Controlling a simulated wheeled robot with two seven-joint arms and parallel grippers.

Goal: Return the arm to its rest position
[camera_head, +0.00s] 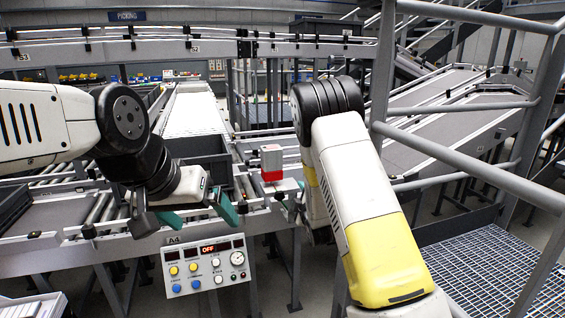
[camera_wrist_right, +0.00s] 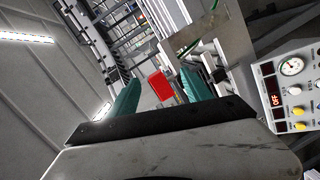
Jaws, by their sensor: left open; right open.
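My left arm comes in from the left, and its gripper (camera_head: 198,216) is open and empty, with teal fingers spread above the control panel. My right arm (camera_head: 355,180) reaches forward and down at the middle right; its gripper is mostly hidden behind the arm in the head view. In the right wrist view my right gripper (camera_wrist_right: 160,79) is open, with its two teal fingers apart. A red and white box (camera_head: 271,163) stands upright on the conveyor's edge, to the left of the right forearm. Its red face (camera_wrist_right: 160,87) shows beyond the fingers, and I cannot see contact.
A control panel (camera_head: 205,267) marked A4 with an OFF display hangs below the conveyor's front edge. Grey railings (camera_head: 460,165) and a metal grating (camera_head: 490,270) lie to the right. A long white conveyor (camera_head: 193,112) runs away at the back left.

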